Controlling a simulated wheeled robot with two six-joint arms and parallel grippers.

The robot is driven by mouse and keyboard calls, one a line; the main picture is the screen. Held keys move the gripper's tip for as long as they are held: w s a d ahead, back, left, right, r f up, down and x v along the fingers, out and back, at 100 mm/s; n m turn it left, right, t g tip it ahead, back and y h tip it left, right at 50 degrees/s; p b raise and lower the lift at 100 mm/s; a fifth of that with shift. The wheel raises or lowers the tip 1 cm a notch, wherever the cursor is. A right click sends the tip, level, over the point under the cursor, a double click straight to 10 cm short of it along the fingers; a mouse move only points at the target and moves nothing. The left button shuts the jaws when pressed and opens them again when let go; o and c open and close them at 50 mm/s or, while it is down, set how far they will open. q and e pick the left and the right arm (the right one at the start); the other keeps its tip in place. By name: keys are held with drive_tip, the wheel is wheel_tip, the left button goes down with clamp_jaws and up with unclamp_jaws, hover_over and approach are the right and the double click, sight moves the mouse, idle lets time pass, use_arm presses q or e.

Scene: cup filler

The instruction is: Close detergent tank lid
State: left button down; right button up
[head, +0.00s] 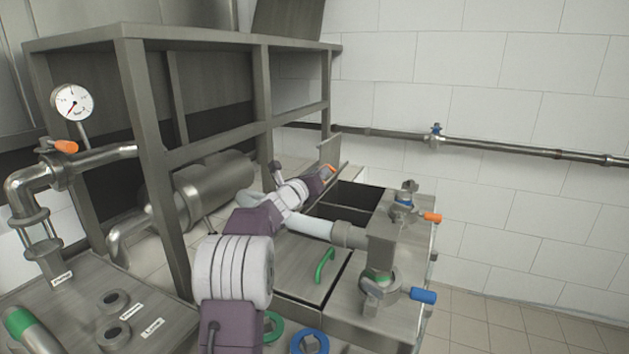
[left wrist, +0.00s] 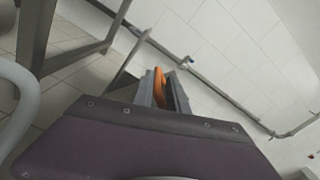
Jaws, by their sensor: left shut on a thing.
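The tank lid (head: 337,150) is a thin grey metal panel that stands tilted up, seen nearly edge-on. The dark tank opening (head: 362,196) is to its right. An orange handle (head: 328,168) is on the lid. My left gripper (head: 322,175) is at this handle, partly hidden by my own wrist. In the left wrist view the orange handle (left wrist: 160,86) sits between the grey fingers, which are shut on it. My right gripper is in neither view.
A closed lid with a green handle (head: 325,265) lies nearer. A valve block with an orange lever (head: 432,217) and a blue lever (head: 423,295) stands at the right. A metal frame (head: 150,160) rises at the left. A wall pipe (head: 490,147) runs behind.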

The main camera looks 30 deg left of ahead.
use_arm(q)
drive_tip(key=shift+a+f, duration=0.1)
drive_tip(key=shift+f, duration=0.25)
drive_tip(key=c, duration=1.6)
unclamp_jaws()
drive_tip(key=shift+o, duration=0.6)
drive_tip(key=shift+s+a, duration=0.1)
drive_tip(key=shift+a, duration=0.15)
drive_tip(key=shift+d+r, duration=0.1)
drive_tip(key=shift+r, duration=0.05)
drive_tip(key=shift+s, duration=0.1)
drive_tip(key=s+b, duration=0.1)
drive_tip(key=s, duration=0.7)
drive_tip(key=shift+s+d, duration=0.4)
drive_tip(key=shift+d, duration=0.05)
